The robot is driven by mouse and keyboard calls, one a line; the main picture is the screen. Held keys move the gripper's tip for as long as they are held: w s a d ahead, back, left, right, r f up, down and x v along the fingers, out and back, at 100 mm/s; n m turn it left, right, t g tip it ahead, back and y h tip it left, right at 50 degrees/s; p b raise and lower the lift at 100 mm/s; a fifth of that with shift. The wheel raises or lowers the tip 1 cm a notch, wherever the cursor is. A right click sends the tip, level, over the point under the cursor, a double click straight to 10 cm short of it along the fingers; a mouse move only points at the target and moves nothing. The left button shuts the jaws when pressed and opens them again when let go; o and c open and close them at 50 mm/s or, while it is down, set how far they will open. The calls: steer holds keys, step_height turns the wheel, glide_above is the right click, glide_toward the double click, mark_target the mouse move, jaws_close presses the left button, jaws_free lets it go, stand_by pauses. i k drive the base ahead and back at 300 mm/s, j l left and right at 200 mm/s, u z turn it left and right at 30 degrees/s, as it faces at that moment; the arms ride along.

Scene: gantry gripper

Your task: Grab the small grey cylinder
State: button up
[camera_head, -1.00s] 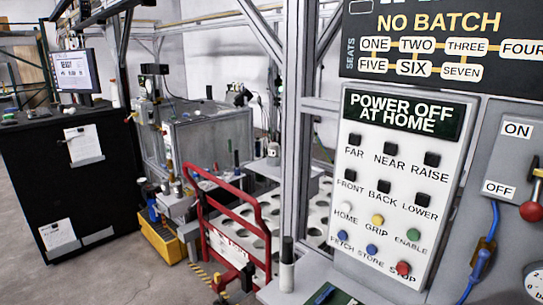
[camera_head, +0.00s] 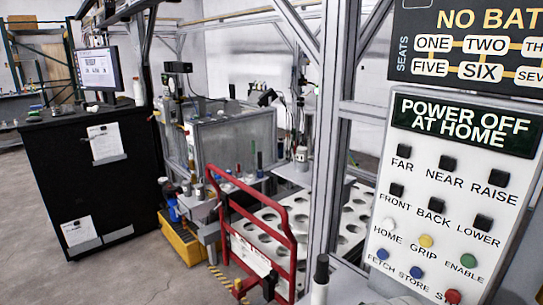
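I cannot single out the small grey cylinder with certainty. A small pale cylinder with a black top (camera_head: 320,283) stands upright at the bottom edge, just left of the control panel. Several small upright cylinders in dark, green and light tones (camera_head: 240,172) stand on the bench behind the red gate; they are too small to tell apart well. My gripper is not in view.
A white control panel (camera_head: 440,205) reading "POWER OFF AT HOME" fills the right side. A metal post (camera_head: 333,150) stands beside it. A red gate (camera_head: 290,245) fronts a white plate with round holes (camera_head: 352,225). A black cabinet (camera_head: 88,180) stands left; grey floor (camera_head: 40,270) is clear.

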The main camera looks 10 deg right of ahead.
mark_target(301, 152)
steer(key=i+j+u, duration=0.3)
steer(key=i, duration=0.4)
steer(key=i+u, duration=0.3)
steer(key=i, duration=0.4)
steer(key=i+z, duration=0.3)
steer(key=i+j+z, duration=0.3)
steer(key=i, duration=0.15)
steer(key=i+j+z, duration=0.1)
steer(key=i+z, duration=0.25)
steer(key=i+j+z, duration=0.15)
steer(key=z, duration=0.25)
steer(key=i+j+z, duration=0.15)
steer(key=z, duration=0.2)
steer(key=i+j+z, duration=0.1)
steer(key=j+z, duration=0.15)
steer(key=z, duration=0.15)
steer(key=i+j+z, duration=0.1)
steer(key=j+z, duration=0.15)
steer(key=z, duration=0.15)
steer(key=j+z, duration=0.4)
steer(key=i+j, duration=0.05)
steer(key=j, duration=0.05)
